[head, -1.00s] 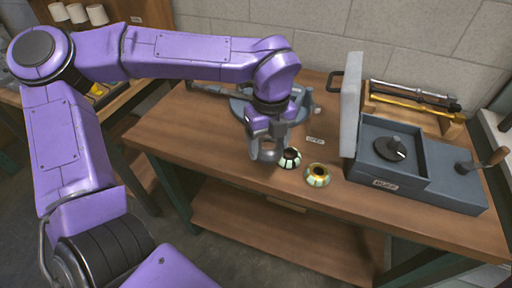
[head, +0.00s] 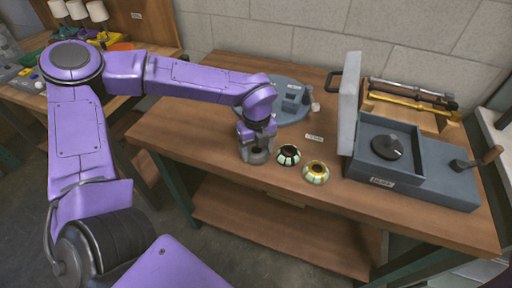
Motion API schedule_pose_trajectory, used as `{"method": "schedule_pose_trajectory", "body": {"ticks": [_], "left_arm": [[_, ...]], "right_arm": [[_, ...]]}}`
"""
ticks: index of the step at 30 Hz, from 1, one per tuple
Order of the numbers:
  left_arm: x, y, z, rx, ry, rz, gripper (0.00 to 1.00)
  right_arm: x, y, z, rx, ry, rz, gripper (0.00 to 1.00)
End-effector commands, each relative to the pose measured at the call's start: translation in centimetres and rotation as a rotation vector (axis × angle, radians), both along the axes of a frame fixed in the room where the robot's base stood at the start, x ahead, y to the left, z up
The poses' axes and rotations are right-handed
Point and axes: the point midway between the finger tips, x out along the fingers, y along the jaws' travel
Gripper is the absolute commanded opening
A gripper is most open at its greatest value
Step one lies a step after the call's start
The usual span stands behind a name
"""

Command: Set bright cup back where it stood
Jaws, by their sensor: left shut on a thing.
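My left gripper (head: 258,152) is in the head view, pointing down over the front middle of the workbench. It is shut on a small grey metallic cup (head: 258,158), mostly hidden by the fingers. I cannot tell whether the cup touches the bench top. Just right of it stands a cup with black and pale green panels (head: 289,156). Further right and nearer the front edge is a cup with yellow and pale panels (head: 316,173). My right gripper is not in view.
A blue-grey round fixture (head: 283,108) lies behind the gripper. A small label (head: 314,138) lies on the bench (head: 190,130). On the right stand a grey box with a raised lid (head: 349,105) and a crank (head: 488,156). A rack of rods (head: 410,97) is behind it.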

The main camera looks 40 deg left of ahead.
Motion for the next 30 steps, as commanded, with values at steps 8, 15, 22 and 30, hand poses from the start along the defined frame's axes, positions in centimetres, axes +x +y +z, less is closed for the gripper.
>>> {"method": "schedule_pose_trajectory", "body": {"ticks": [8,15,22,30], "left_arm": [[0.0,0.0,-0.1,0.0,0.0,0.0,0.95],[0.1,0.0,1.3,0.0,-0.004,0.0,0.95],[0.1,0.0,7.1,0.0,-0.006,0.0,0.95],[0.0,0.0,11.8,-0.001,-0.001,0.0,0.95]], "right_arm": [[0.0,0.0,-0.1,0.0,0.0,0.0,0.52],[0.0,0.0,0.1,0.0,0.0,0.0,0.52],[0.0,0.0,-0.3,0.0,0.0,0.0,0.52],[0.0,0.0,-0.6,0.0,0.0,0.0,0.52]]}}
